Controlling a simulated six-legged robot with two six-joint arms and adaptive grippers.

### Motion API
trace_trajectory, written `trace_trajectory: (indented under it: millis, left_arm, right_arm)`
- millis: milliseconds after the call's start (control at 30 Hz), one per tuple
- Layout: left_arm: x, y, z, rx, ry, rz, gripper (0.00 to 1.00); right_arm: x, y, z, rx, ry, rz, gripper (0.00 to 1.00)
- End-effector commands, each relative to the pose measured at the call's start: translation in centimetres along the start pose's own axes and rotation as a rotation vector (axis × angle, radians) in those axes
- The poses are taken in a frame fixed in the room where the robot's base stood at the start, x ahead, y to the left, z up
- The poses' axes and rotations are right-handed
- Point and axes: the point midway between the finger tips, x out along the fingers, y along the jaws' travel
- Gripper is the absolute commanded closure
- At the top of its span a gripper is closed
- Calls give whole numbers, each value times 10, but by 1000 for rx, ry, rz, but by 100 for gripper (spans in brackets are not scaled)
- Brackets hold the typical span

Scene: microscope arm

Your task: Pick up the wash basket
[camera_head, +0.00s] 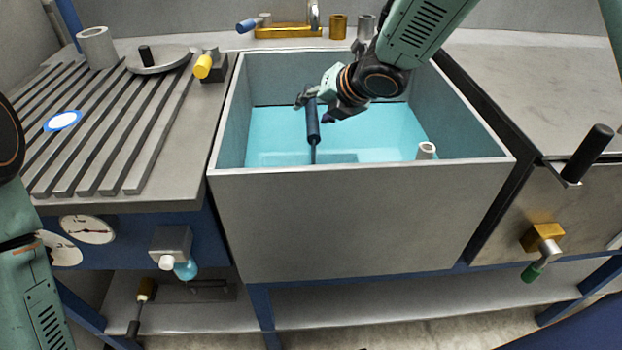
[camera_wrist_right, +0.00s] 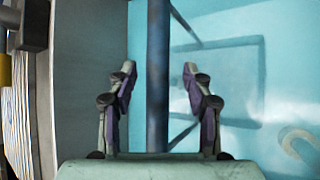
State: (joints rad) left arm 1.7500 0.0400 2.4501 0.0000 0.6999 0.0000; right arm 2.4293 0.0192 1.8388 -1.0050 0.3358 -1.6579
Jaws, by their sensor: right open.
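The wash basket stands in the turquoise liquid of the grey sink (camera_head: 350,220). Its dark blue upright handle (camera_head: 313,125) rises out of the liquid, and a thin rod runs down from it. The basket's flat rectangular frame shows faintly below, clearer in the right wrist view (camera_wrist_right: 215,80). My right gripper (camera_head: 316,108) is over the sink at the handle. In the right wrist view, the handle (camera_wrist_right: 157,80) lies between the two open fingers (camera_wrist_right: 161,100), with a gap on each side. The basket's lower part is blurred by the liquid. My left gripper is out of view.
The sink walls surround the basket. A pale tube (camera_head: 426,151) stands at the sink's front right. A ribbed draining board (camera_head: 110,130) is left, with a yellow-knobbed fitting (camera_head: 203,67). A brass tap base (camera_head: 288,31) is behind. A black lever (camera_head: 587,153) is right.

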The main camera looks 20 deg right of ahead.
Motion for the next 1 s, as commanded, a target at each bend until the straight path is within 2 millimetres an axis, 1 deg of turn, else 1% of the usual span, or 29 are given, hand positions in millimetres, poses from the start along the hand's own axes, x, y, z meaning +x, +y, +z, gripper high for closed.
trace_trajectory:
  millis: [33, 133, 400, 1000]
  left_arm:
    - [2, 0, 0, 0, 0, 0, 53]
    - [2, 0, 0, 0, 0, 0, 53]
    - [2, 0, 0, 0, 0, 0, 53]
    - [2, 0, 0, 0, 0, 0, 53]
  right_arm:
    - [8, 0, -1, -2, 1, -1, 49]
    - [15, 1, 0, -1, 0, 0, 49]
    - [19, 2, 1, 0, 0, 0, 50]
    - [18, 2, 2, 0, 0, 1, 100]
